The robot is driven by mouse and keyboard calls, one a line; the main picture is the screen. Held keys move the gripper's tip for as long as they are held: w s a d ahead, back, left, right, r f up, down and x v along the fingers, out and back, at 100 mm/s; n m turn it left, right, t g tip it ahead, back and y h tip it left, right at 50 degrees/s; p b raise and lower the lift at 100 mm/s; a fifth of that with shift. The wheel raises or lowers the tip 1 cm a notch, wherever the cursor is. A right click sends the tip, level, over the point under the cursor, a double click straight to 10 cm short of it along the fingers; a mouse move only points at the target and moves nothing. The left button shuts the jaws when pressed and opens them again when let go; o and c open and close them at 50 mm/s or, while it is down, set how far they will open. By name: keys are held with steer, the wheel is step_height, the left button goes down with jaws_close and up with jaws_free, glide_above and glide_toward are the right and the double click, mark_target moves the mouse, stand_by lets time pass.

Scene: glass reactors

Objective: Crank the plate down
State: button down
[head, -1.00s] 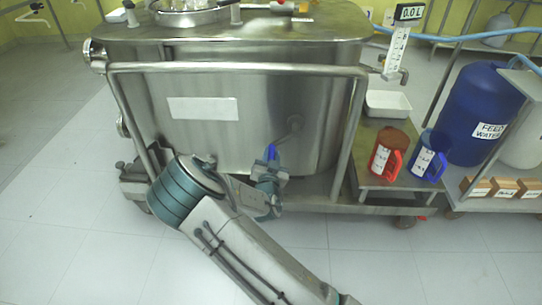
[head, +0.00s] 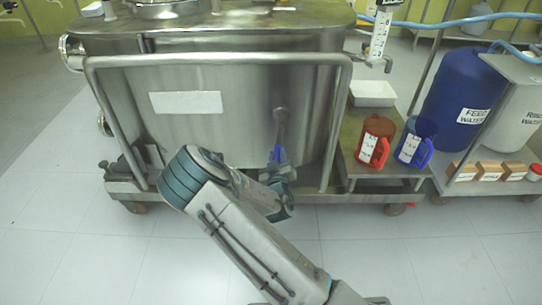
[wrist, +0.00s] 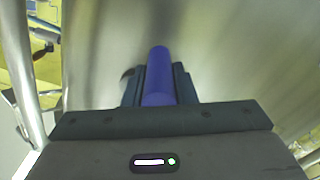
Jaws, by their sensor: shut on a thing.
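The steel reactor vessel (head: 235,120) fills the middle of the head view, with a blank white label on its front. A crank arm (head: 281,125) hangs down from a hub on the vessel's lower right front. Its blue handle (head: 277,152) is at the lower end. My gripper (head: 278,166) is shut on this handle, at the vessel's front. In the wrist view the blue handle (wrist: 158,75) stands between my gripper's fingers (wrist: 158,88), with the steel wall behind. The plate is not recognizable in either view.
A steel frame rail (head: 215,60) surrounds the vessel front. To the right are a red jug (head: 374,143), a blue jug (head: 412,143), a white tray (head: 372,93) and a blue feed water drum (head: 462,100). The floor (head: 90,250) in front is clear.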

steer(key=shift+s+d+f+n, duration=0.25)
steer(key=shift+d+f+n, duration=0.25)
steer(key=shift+f, duration=0.1)
steer(key=shift+d, duration=0.1)
steer(key=c, duration=1.2)
jaws_free()
steer(key=shift+w+r, duration=0.1)
steer(key=shift+r, duration=0.1)
steer(key=s+p, duration=0.1)
steer(key=s, duration=0.3)
steer(key=s+p, duration=0.1)
steer(key=s, duration=0.4)
steer(key=s+p, duration=0.1)
steer(key=s, duration=0.3)
steer(key=shift+s+a, duration=0.3)
steer(key=shift+s, duration=0.1)
steer(key=shift+r, duration=0.1)
